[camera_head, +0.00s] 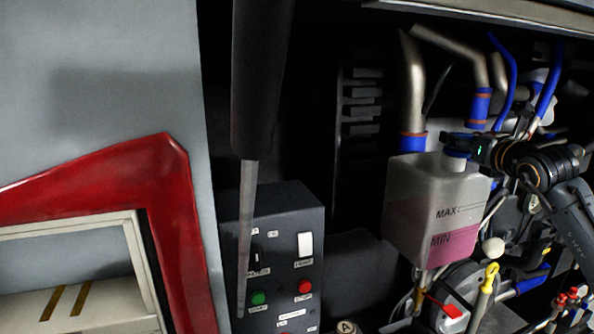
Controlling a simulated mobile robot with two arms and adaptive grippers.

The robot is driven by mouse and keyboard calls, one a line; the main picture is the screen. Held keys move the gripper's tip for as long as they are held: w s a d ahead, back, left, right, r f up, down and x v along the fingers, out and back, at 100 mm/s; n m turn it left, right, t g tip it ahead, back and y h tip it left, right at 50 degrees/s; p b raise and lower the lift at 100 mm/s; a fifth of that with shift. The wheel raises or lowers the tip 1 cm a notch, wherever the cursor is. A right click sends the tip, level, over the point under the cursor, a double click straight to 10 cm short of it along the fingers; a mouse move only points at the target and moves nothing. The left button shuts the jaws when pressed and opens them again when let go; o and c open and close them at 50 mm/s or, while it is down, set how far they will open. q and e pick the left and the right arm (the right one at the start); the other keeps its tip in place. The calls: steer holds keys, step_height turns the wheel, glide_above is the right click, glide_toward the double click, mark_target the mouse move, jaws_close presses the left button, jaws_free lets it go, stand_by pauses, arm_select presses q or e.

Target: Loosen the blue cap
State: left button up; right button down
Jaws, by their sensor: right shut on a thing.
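The blue cap (457,154) sits on top of a translucent white tank (412,190) with MAX and MIN marks and pink liquid low inside. Only a small part of the cap shows below the gripper fingers. My right gripper (458,142) comes in from the right, its dark fingers shut around the cap. A small green light shows on the gripper. The far finger is mostly hidden. My left gripper is not in view.
Metal pipes with blue hose ends (413,142) rise close behind the tank. A dark switch box (283,225) stands left of it. A dark strut (262,80) hangs in front. A yellow-handled dipstick (491,272) and hoses crowd below right.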

steer(key=shift+w+d+n+g+y+p, duration=0.1)
steer(key=shift+n+g+y+p, duration=0.3)
steer(key=shift+n+y+p, duration=1.05)
steer(key=shift+n+g+y+p, duration=0.25)
steer(key=shift+g+y+p, duration=0.1)
steer(key=shift+y, duration=0.7)
steer(key=shift+f+n+y+b, duration=0.15)
steer(key=shift+n+y+b, duration=0.15)
steer(key=shift+y, duration=0.2)
steer(key=shift+n+g+y, duration=0.75)
steer(key=shift+n+y, duration=0.15)
steer(key=shift+y, duration=0.1)
steer(key=c, duration=0.9)
jaws_free()
steer(key=o, duration=0.4)
steer(key=shift+w, duration=0.2)
